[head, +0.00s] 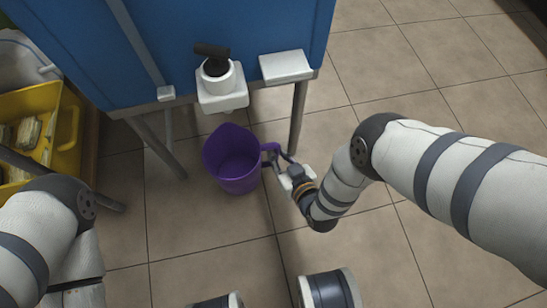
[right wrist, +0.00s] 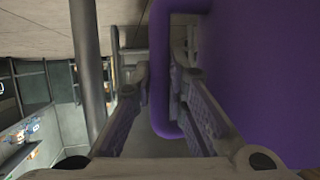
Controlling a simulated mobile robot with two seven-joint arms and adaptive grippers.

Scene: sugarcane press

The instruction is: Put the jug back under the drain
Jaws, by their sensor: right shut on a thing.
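The purple jug (head: 233,160) is upright and empty-looking in the head view, in front of the blue press. My right gripper (head: 279,160) is shut on the jug's handle, on the jug's right side. In the right wrist view the handle (right wrist: 160,75) stands between the two fingers (right wrist: 160,100), with the jug's wall (right wrist: 260,70) filling the right side. The white drain (head: 219,85) with a dark top sticks out of the press just behind and above the jug. I cannot tell whether the jug touches the floor. My left arm shows at the lower left, but its gripper is out of view.
The blue press (head: 225,30) stands on thin metal legs, one (head: 298,118) behind the gripper and one (head: 158,150) left of the jug. A white box (head: 286,67) juts from the press's front. A yellow crate (head: 68,130) is at left. Tiled floor is clear at right.

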